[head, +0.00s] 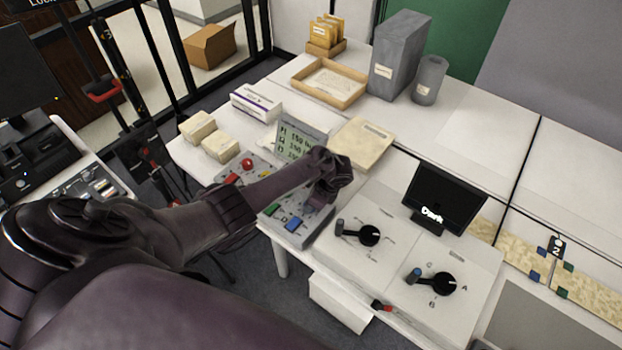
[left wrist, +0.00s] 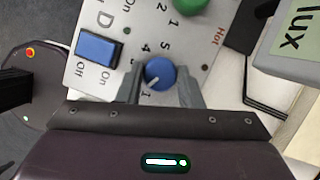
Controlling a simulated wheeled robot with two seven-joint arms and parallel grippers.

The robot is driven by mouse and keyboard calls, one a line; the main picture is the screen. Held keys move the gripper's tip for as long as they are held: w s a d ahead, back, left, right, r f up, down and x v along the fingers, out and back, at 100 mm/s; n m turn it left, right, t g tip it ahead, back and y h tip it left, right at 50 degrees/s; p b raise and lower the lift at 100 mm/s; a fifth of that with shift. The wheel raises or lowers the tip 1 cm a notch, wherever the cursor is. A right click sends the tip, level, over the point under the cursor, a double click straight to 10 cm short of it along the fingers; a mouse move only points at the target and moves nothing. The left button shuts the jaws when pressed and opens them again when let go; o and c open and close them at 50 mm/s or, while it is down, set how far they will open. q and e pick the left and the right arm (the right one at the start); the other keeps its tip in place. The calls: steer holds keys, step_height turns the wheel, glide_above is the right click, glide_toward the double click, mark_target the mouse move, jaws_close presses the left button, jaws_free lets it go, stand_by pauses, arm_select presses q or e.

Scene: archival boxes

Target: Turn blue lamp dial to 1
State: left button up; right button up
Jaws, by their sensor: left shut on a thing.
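The blue lamp dial (left wrist: 160,74) is a round knob on a white control panel (left wrist: 120,15) in the left wrist view. Its white pointer line points to the lower left, towards a printed 1 partly hidden by my gripper; 4 and 5 are printed above the knob. My left gripper (left wrist: 163,88) has a finger on each side of the dial and is shut on it. In the head view my left gripper (head: 322,195) is over the panel and hides the dial. My right gripper is not in view.
A blue On/Off switch (left wrist: 97,48) and a green dial (left wrist: 190,4) sit near the blue dial. A lux display (head: 298,143) stands behind the panel. Black rotary knobs (head: 368,236) and a small dark screen (head: 444,200) are to the right. Boxes line the table's back.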

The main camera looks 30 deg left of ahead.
arm_select(q)
steer(key=shift+n+g+h, duration=0.3)
steer(key=shift+n+g, duration=0.3)
steer(key=shift+n, duration=1)
steer(key=shift+w, duration=0.1)
steer(key=o, duration=1)
steer(key=shift+r, duration=0.1)
steer(key=v, duration=0.7)
steer(key=shift+w+d+r, duration=0.15)
steer(key=shift+r, duration=0.1)
